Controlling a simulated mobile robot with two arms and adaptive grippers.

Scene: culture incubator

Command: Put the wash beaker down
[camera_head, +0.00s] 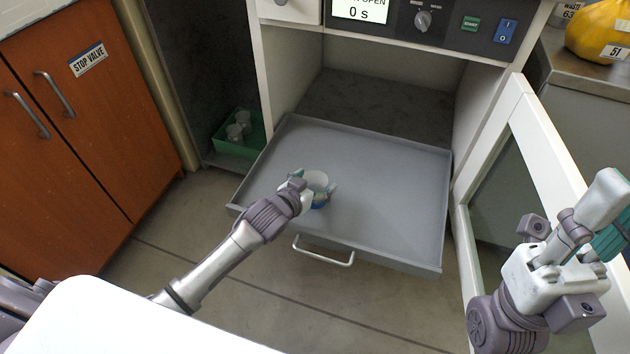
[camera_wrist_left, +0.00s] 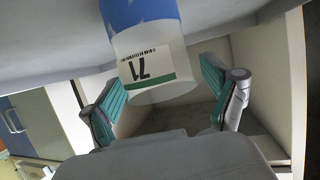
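The wash beaker (camera_head: 316,183) is a pale cup with a blue lower part, upright at the grey pull-out shelf (camera_head: 385,185), near its front left. In the left wrist view the beaker (camera_wrist_left: 150,55) shows upside down with a label reading 71. My left gripper (camera_head: 312,190) has its fingers on either side of the beaker. In the wrist view the left gripper (camera_wrist_left: 165,85) is spread, with a visible gap at the right finger; the left finger is very close to the beaker. My right gripper (camera_head: 618,218) is raised at the far right, by the open door, its finger gap unclear.
The shelf is otherwise bare, with a handle (camera_head: 323,251) at its front. The open glass door (camera_head: 540,150) stands on the right. A green bin (camera_head: 238,149) with cups is on the left, beside orange cabinets (camera_head: 75,130). A yellow object (camera_head: 600,32) sits back right.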

